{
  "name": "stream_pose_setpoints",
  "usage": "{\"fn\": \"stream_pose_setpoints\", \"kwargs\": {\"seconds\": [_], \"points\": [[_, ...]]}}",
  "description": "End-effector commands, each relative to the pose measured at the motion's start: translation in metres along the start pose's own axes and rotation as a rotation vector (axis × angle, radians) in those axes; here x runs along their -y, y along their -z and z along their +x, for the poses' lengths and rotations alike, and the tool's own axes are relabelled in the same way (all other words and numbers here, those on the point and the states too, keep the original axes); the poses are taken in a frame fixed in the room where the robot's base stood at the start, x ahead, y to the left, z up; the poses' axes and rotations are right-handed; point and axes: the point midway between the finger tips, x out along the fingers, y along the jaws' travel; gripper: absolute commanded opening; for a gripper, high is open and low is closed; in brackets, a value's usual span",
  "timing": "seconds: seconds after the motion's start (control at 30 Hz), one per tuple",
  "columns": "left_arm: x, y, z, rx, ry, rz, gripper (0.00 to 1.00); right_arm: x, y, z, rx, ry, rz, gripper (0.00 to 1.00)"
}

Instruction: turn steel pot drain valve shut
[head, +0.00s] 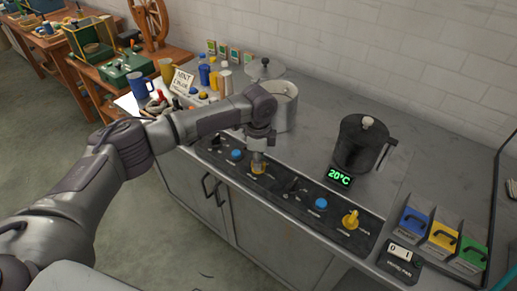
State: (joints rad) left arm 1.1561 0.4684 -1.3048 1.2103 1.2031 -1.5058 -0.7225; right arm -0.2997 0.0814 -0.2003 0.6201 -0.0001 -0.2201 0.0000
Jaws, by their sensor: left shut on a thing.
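The steel pot (286,112) stands on the grey counter behind my left forearm, which hides part of it. A yellow valve knob (259,169) sits on the dark control panel in front of the steel pot. My left gripper (258,160) points down and is shut on this yellow knob. The fingers cover part of the knob, so its exact angle is hard to tell. A second yellow knob (350,220) shows uncovered farther right, in front of the black pot (362,144). My right gripper is not in view.
Blue knobs (321,204) and dark switches share the panel (290,191). A green display (340,177) reads 20°C. Blue, yellow and green bins (443,236) stand at the right. Bottles and cups (204,76) crowd the back left. The counter between the pots is clear.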

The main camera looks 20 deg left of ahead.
Motion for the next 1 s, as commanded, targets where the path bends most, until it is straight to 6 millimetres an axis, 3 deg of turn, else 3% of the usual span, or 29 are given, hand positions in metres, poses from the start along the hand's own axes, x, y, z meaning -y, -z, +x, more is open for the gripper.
{"fn": "stream_pose_setpoints", "kwargs": {"seconds": [0.03, 0.4, 1.0], "points": [[-0.001, 0.001, -0.007, -0.001, -0.005, -0.046, 0.00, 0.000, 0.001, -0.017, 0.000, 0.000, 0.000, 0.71], [-0.001, 0.001, -0.005, 0.000, -0.004, -0.399, 0.00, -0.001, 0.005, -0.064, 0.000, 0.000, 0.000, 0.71], [-0.001, 0.001, -0.003, 0.001, -0.003, -0.917, 0.00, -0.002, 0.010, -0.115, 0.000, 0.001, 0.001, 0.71]]}}
